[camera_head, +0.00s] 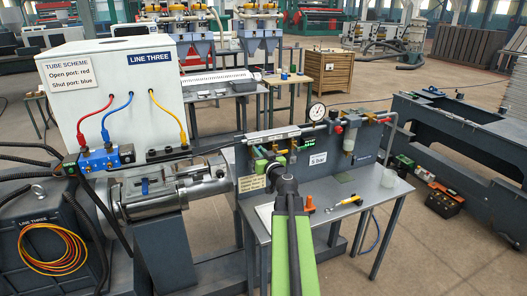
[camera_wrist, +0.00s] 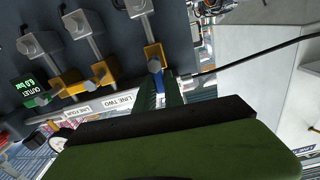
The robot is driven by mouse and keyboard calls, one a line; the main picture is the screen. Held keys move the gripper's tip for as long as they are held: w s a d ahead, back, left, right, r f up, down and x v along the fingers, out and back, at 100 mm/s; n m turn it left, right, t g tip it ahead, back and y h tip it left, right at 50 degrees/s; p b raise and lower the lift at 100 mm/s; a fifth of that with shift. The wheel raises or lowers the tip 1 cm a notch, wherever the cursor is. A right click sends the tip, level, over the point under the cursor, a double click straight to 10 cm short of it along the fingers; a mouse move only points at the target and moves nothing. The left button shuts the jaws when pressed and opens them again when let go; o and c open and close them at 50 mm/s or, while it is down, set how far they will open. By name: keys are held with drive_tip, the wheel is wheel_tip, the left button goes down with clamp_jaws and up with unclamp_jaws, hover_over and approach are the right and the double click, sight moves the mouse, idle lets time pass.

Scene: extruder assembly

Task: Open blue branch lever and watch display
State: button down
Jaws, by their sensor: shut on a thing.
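The blue lever (camera_wrist: 155,66) shows in the wrist view below a grey valve body (camera_wrist: 138,8), beside a yellow piece (camera_wrist: 153,52). My gripper (camera_wrist: 158,88) is shut on the blue lever, and its fingers cover part of it. The small green-lit outlet display (camera_wrist: 27,87) is at the left of the wrist view and seems to read 6.0 bar. In the head view my green arm reaches the valve panel (camera_head: 250,184), and my gripper (camera_head: 267,168) is at its front. The blue lever is hidden there.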

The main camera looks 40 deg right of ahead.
drive_tip(key=shift+f+n, duration=0.1)
drive_tip(key=shift+n, duration=0.3)
drive_tip(key=c, duration=1.4)
unclamp_jaws()
drive_tip(key=shift+w, duration=0.1)
drive_tip(key=shift+c, duration=0.2)
